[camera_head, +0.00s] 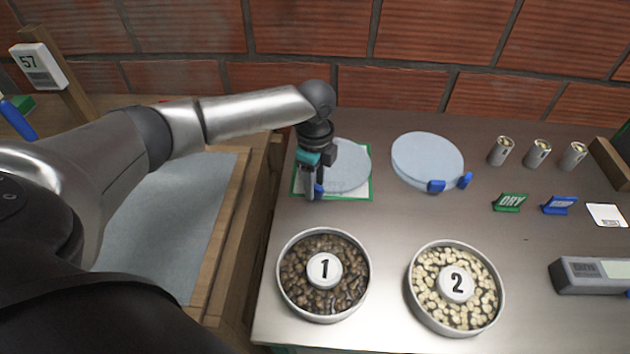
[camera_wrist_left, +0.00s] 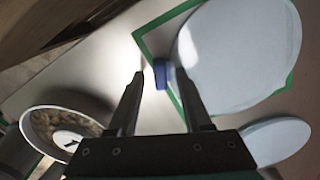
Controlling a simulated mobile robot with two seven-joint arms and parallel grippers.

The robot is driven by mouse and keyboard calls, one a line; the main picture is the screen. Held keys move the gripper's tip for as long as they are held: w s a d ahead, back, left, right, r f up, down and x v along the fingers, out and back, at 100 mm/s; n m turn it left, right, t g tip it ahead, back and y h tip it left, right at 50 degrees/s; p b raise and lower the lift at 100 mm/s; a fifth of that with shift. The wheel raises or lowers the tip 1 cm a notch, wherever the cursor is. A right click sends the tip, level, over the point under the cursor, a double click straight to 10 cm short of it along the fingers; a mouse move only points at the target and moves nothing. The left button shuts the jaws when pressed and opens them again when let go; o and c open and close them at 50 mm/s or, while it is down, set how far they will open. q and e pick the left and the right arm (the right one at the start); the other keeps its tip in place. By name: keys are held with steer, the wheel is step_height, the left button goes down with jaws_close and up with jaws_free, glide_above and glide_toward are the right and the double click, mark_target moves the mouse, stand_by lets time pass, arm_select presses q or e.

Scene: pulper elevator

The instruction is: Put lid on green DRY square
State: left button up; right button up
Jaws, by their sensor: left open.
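A round pale grey lid (camera_head: 347,168) with a blue tab lies on the green-outlined square (camera_head: 369,196) at the back left of the metal table. It also shows in the left wrist view (camera_wrist_left: 240,50), covering much of the square (camera_wrist_left: 150,47). My left gripper (camera_head: 314,190) points down at the lid's left front edge. In the wrist view its open fingers (camera_wrist_left: 160,78) stand on either side of the blue tab (camera_wrist_left: 162,73), apart from it or barely touching; I cannot tell which. The gripper hides part of the lid in the head view. My right gripper is out of view.
A second pale disc (camera_head: 427,158) with blue tabs lies to the right. Bowl 1 (camera_head: 282,277) and bowl 2 (camera_head: 418,312) stand in front. A green DRY sign (camera_head: 510,203), a blue sign (camera_head: 560,204) and small metal cups (camera_head: 501,152) are right. The table's middle is clear.

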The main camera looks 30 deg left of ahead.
arm_select(q)
step_height(320, 180, up, 12)
steer(key=p, duration=0.2)
stand_by(0.4)
